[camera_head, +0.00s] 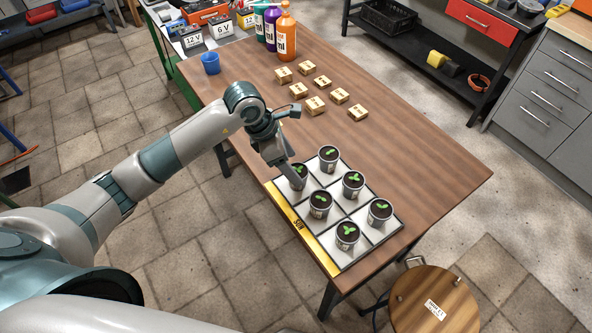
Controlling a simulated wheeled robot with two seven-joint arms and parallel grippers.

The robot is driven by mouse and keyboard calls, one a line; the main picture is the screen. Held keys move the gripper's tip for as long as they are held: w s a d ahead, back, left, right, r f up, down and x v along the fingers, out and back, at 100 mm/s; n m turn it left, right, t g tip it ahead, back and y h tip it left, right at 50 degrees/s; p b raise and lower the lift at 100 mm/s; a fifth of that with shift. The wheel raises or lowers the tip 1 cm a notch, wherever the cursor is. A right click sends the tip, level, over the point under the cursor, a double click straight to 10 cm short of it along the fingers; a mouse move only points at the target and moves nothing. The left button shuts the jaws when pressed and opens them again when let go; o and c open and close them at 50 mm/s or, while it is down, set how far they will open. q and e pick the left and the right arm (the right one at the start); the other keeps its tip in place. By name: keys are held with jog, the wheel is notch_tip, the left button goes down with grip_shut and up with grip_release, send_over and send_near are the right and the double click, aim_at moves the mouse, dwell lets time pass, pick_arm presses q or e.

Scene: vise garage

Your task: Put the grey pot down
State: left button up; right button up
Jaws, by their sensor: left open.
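Several grey pots with dark soil and green sprouts stand upright on a white gridded tray (336,263) with a yellow strip marked SUN. My left gripper (292,186) is at the tray's back left cell, right at a grey pot (300,178) there and partly covering it. The gripper is open, and the pot looks upright in its cell; the exact contact is hidden. Other grey pots are at the back right (328,160), middle left (320,204), middle right (352,185), front left (347,236) and front right (379,213). My right gripper is not in view.
Several small wooden boxes (315,105) lie on the brown table (420,150) behind the tray. A blue cup (210,63) and several bottles (286,35) stand at the back. A round stool (435,300) is by the front edge. The table's right side is clear.

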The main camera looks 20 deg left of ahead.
pick_arm(q)
jog(key=b+v, duration=0.1)
jog(key=v, duration=0.6)
jog(key=shift+r+b, duration=0.3)
dwell(0.3)
